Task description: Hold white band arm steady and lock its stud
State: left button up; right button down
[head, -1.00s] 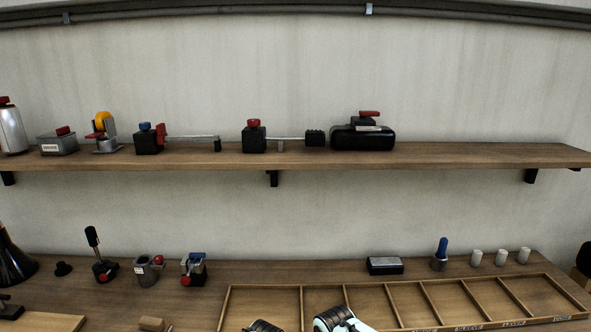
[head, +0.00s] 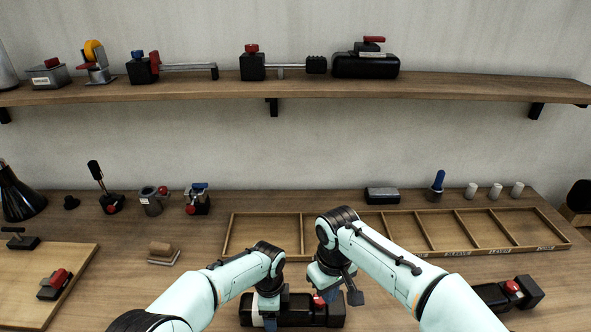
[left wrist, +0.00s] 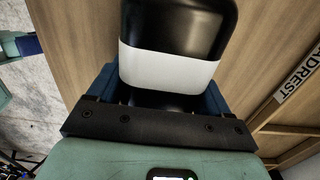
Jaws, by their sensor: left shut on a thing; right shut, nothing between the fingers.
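The black arm with a white band (head: 293,315) lies on the bench at the bottom middle of the head view. In the left wrist view its rounded black end and white band (left wrist: 170,68) sit between my blue left fingers. My left gripper (head: 268,302) is shut on this end and largely hidden by its own wrist. My right gripper (head: 330,294) is shut and empty, pointing down at the other end of the black arm. A little red shows there beside the fingers. The stud cannot be made out clearly, and I cannot tell whether the right fingers touch anything.
An empty divided wooden tray (head: 262,234) lies just behind my arms. Another black part with a red lever (head: 510,290) lies right of my right arm. A wooden board (head: 30,275) with clamps is at left. The shelf (head: 430,87) above holds several devices.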

pick_arm(q)
jog(key=shift+s+d+f, duration=0.1)
jog(key=shift+f, duration=0.05)
jog(key=o, duration=1.3)
jog(key=shift+o, duration=1)
